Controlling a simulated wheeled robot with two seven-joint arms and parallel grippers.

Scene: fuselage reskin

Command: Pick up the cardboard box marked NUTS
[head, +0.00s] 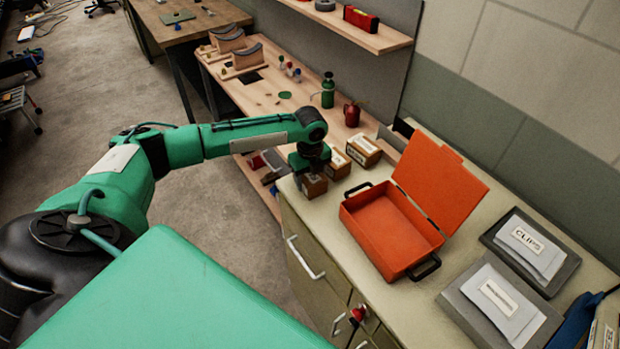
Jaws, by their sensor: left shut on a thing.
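My left gripper (312,168) points down at the back left end of the cabinet top, left of an open orange case. It is shut on a small brown cardboard box (314,186), whose upper part it hides. The label of this held box is not readable. Two more cardboard boxes with white labels stand close by: one (338,163) just right of the gripper, the other (363,151) further back right. Their labels are too small to read. I cannot tell whether the held box touches the cabinet top. My right gripper is not in view.
The open orange case (390,230) lies right of the boxes, its lid raised. A grey tray marked CLIPS (570,268) and another labelled tray (455,300) lie further right. A wooden bench (255,95) with a green bottle (328,92) and red can (352,113) stands behind.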

